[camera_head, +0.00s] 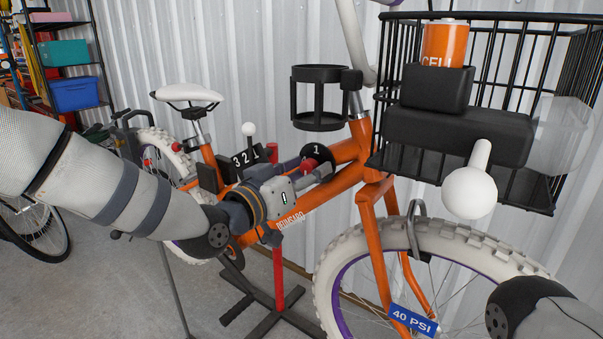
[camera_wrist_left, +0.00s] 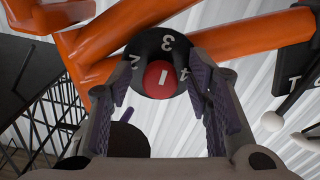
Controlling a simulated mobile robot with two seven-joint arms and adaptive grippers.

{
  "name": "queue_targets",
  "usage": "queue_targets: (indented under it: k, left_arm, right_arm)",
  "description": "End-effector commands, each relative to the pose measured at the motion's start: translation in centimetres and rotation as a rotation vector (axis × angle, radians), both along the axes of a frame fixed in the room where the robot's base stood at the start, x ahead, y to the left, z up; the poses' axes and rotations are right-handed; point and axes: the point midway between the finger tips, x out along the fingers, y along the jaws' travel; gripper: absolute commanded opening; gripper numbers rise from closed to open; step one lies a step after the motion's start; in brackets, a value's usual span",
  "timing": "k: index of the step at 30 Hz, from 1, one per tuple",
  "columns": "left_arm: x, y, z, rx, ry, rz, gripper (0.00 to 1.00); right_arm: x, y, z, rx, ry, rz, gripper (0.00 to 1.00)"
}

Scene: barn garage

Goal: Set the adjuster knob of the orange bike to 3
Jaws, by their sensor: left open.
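The orange bike (camera_head: 345,152) stands with its frame across the middle of the head view. Its adjuster knob is a red knob (camera_head: 309,164) on a black round dial (camera_head: 318,150) marked 1 in the head view. In the left wrist view the red knob (camera_wrist_left: 159,80) bears a white bar, and the dial (camera_wrist_left: 151,47) around it shows 2, 3 and 4. I cannot tell which number the bar marks. My left gripper (camera_head: 316,172) is open, with its fingers (camera_wrist_left: 160,84) on either side of the knob; contact is unclear. My right gripper is not in view.
A black wire basket (camera_head: 555,200) and a black cup holder (camera_head: 319,121) are near the handlebar. The corrugated wall (camera_head: 270,60) is close behind.

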Motion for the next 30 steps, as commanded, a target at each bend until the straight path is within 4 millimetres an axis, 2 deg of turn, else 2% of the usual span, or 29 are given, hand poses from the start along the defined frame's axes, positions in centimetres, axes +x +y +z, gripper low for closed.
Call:
queue_targets:
  k: [2, 12, 15, 19, 30]
  left_arm:
    - [-0.7, 0.6, 0.0, 0.0, 0.002, -0.001, 0.46]
    - [-7.7, 5.7, 0.1, -0.002, 0.001, 0.001, 0.46]
    - [-8.9, 6.6, 0.0, -0.001, 0.0, 0.001, 0.46]
    - [-9.6, 7.0, 0.1, 0.0, -0.001, 0.0, 0.46]
    - [-9.6, 7.0, 0.0, -0.001, -0.001, 0.0, 0.46]
  right_arm:
    - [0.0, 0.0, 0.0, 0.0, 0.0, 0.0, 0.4]
    - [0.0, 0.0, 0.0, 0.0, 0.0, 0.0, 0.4]
    - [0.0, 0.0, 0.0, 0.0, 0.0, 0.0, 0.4]
    - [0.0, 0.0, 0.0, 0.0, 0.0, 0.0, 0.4]
    - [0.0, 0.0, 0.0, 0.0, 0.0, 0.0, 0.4]
